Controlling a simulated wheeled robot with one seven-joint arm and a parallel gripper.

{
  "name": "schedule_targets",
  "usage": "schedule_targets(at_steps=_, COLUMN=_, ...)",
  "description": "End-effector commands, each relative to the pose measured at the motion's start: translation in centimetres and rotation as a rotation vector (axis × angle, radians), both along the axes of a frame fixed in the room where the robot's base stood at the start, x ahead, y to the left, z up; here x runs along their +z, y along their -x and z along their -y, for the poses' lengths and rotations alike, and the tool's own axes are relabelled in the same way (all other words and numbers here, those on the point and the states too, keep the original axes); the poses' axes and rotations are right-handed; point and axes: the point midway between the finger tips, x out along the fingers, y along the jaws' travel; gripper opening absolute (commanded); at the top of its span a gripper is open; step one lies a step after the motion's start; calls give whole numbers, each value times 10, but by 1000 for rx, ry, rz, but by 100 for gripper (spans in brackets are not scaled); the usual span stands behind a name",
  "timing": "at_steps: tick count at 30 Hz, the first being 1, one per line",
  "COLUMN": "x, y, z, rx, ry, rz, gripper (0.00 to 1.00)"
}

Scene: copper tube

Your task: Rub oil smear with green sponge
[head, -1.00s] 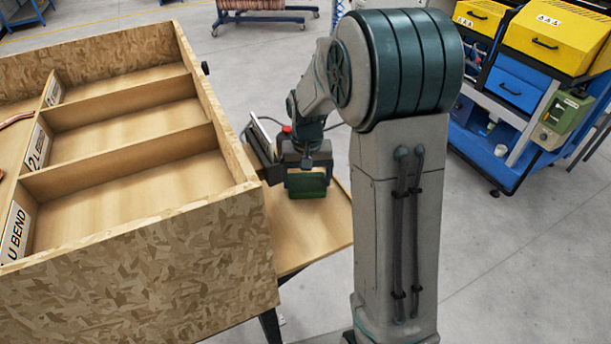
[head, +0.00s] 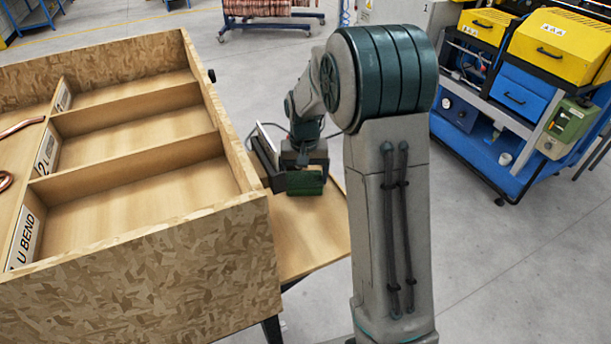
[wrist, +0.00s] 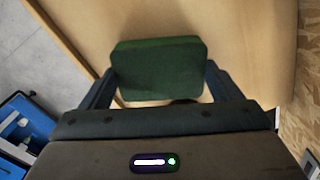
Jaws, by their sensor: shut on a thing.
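The green sponge (head: 307,182) is held by my gripper (head: 303,162) over the wooden side shelf beside the big box. In the wrist view the sponge (wrist: 157,65) sits between the two fingers of my gripper (wrist: 158,78), which press on its left and right sides. The pale wooden board shows behind it. I cannot tell whether the sponge's underside touches the board. A small dark patch (wrist: 184,101) shows just below the sponge in the wrist view; I cannot tell whether it is the oil smear or shadow. No clear smear shows in the head view.
The large wooden box (head: 150,265) with labelled compartments stands left, its wall close beside my gripper. The side shelf (head: 312,232) is bare in front of the sponge. A blue cart with yellow boxes (head: 550,42) stands at right, across open floor.

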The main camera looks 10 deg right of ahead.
Motion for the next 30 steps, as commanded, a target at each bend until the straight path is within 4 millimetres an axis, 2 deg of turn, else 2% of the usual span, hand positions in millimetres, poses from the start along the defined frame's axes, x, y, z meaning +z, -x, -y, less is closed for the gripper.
schedule_targets(at_steps=15, x=54, y=1, z=0, rx=0, ry=1, rz=-1, gripper=61)
schedule_targets(at_steps=26, x=57, y=1, z=0, rx=0, ry=1, rz=-2, gripper=61)
schedule_targets(at_steps=30, x=64, y=1, z=0, rx=0, ry=1, rz=-1, gripper=61)
